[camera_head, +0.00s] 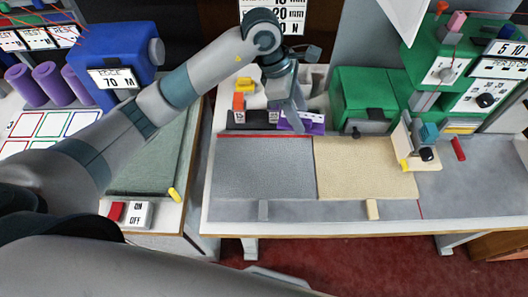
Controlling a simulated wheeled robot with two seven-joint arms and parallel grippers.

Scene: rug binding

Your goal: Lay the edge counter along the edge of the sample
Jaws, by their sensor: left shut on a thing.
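My left gripper (292,122) is at the back edge of the middle table, its fingers pointing down and shut on a purple piece (312,126) with a pale label. I take this piece for the edge counter, though the fingers hide part of it. It is just behind two carpet samples lying side by side. The grey sample (262,172) has a red line along its back edge. The beige sample (365,168) lies to its right. I cannot tell whether the purple piece touches the table. My right gripper is not in view.
A dark holder (252,119) with pale labels stands left of the gripper, with an orange piece (238,101) behind it. Green machines (364,96) stand at the back right. A blue machine (110,60) is at the left.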

